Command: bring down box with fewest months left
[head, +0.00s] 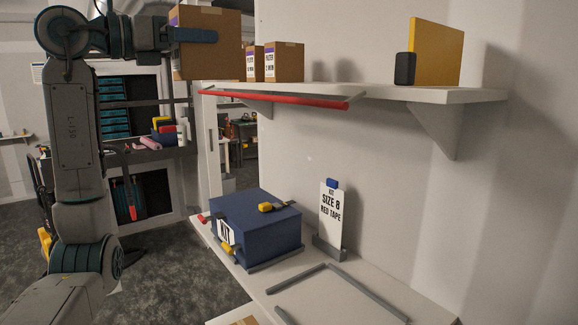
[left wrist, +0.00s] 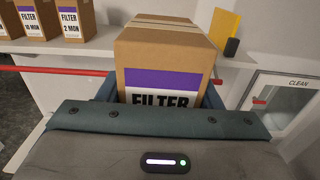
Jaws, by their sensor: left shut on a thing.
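My left gripper (head: 196,35) is shut on a cardboard box (head: 207,50) with a purple band, held up at shelf height near the left end of the shelf. The left wrist view shows this held box (left wrist: 165,62) close up; its label reads "FILTER", and the months line is hidden behind the gripper. The right one (head: 284,62) reads "FILTER 2 MON", also in the left wrist view (left wrist: 73,18). The left one (head: 254,62) seems to read "10 MON" in the left wrist view (left wrist: 36,18). My right gripper is not in view.
The wall shelf (head: 430,95) has a red rail (head: 290,101) along its front. A yellow panel (head: 434,52) and a black block (head: 405,69) stand at its right. Below, a blue kit box (head: 262,225) and a "SIZE 8 RED TAPE" sign (head: 331,215) stand on the bench.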

